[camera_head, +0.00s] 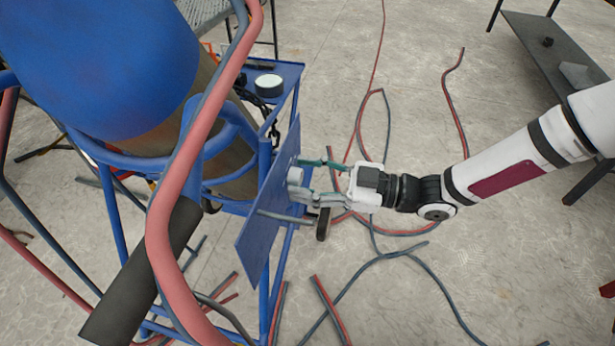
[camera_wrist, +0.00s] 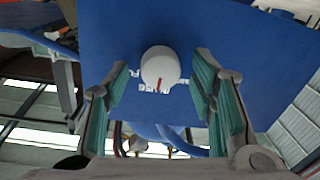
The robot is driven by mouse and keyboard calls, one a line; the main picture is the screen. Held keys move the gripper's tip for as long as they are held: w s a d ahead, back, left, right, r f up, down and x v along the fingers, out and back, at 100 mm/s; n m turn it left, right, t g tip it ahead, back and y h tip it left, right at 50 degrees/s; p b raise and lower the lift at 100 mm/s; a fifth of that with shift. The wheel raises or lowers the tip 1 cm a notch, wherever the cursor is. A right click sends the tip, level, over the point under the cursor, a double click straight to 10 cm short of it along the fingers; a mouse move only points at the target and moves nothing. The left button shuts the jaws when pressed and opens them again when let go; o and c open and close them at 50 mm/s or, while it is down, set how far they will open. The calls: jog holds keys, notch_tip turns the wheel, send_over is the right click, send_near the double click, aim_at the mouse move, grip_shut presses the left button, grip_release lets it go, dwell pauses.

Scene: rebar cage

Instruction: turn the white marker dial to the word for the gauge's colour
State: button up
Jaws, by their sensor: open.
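The white dial (camera_wrist: 160,66) is a round knob on a blue panel (camera_wrist: 225,40), with a short red mark pointing towards the bottom of the wrist view. White lettering beside and below it is partly hidden by the knob and too small to read. In the head view the dial (camera_head: 295,174) stands out from the edge-on panel (camera_head: 262,222). My gripper (camera_head: 302,178) is open, facing the panel, with one finger on each side of the dial. In the wrist view gaps show between the dial and both fingers. I cannot make out a gauge for certain.
A blue cylinder (camera_head: 105,60) and a thick pink pipe (camera_head: 160,215) stand left of the panel. A round white-topped item (camera_head: 268,85) sits on a blue shelf behind. Loose hoses (camera_head: 385,258) lie on the floor. A dark table (camera_head: 550,50) is at upper right.

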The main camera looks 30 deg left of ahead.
jog(key=shift+c, duration=0.3)
jog(key=c, duration=1.1)
jog(key=shift+m, duration=0.3)
jog(key=shift+m+p, duration=1.2)
jog(key=shift+p, duration=0.05)
jog(key=m+p, duration=0.1)
jog(key=m, duration=0.1)
jog(key=shift+m, duration=0.4)
jog(key=m+p, duration=0.1)
jog(key=m, duration=0.5)
jog(key=shift+w+f+y+p, duration=0.15)
jog(key=shift+y+p, duration=0.25)
jog(key=shift+m, duration=0.4)
